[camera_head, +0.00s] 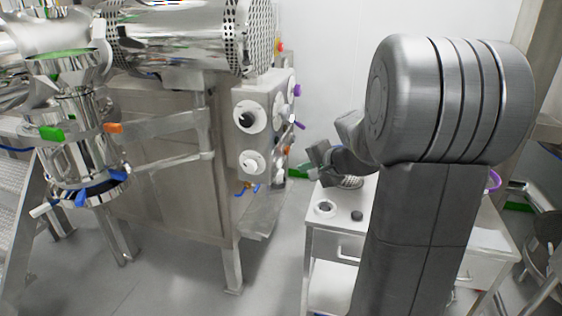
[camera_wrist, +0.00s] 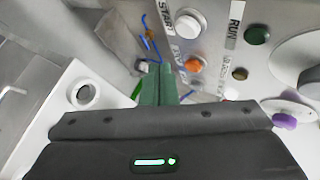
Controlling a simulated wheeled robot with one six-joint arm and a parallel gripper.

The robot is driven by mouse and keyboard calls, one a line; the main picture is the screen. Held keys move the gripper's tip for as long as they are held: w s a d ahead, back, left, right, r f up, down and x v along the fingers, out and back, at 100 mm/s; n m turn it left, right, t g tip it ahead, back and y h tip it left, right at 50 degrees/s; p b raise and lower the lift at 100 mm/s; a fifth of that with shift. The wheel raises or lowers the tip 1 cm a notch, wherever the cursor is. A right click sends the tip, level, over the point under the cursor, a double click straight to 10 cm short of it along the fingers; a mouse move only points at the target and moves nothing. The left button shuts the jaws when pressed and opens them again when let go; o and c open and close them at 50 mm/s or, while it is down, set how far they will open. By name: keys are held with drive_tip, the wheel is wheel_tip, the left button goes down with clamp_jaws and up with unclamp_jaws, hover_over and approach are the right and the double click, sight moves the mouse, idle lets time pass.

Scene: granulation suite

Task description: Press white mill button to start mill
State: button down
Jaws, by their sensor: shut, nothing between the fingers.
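In the wrist view a grey control panel (camera_wrist: 215,50) fills the upper right. A round white button (camera_wrist: 187,26) sits beside the word START. A smaller white button (camera_wrist: 231,93) is lower on the panel; I cannot tell for sure which one is the mill button. An orange button (camera_wrist: 194,65), a green one (camera_wrist: 257,34) and a dark one (camera_wrist: 240,73) are close by. My gripper (camera_wrist: 158,84) is shut and empty, its green fingers just left of the orange button in the picture. In the head view my gripper (camera_head: 314,170) is right of the mill cabinet, and the buttons are not clear.
The steel cabinet (camera_head: 160,150) with large round ports stands left of my arm. A purple knob (camera_wrist: 284,121) juts out at right in the wrist view. Floor between cabinet and cart is clear.

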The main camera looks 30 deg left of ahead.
sight(279, 164)
drive_tip(key=shift+s+a, duration=0.2)
drive_tip(key=shift+a, duration=0.6)
drive_tip(key=shift+s+a, duration=0.15)
drive_tip(key=shift+a, duration=0.65)
idle(0.8)
drive_tip(key=shift+s+a, duration=0.15)
drive_tip(key=shift+a, duration=0.25)
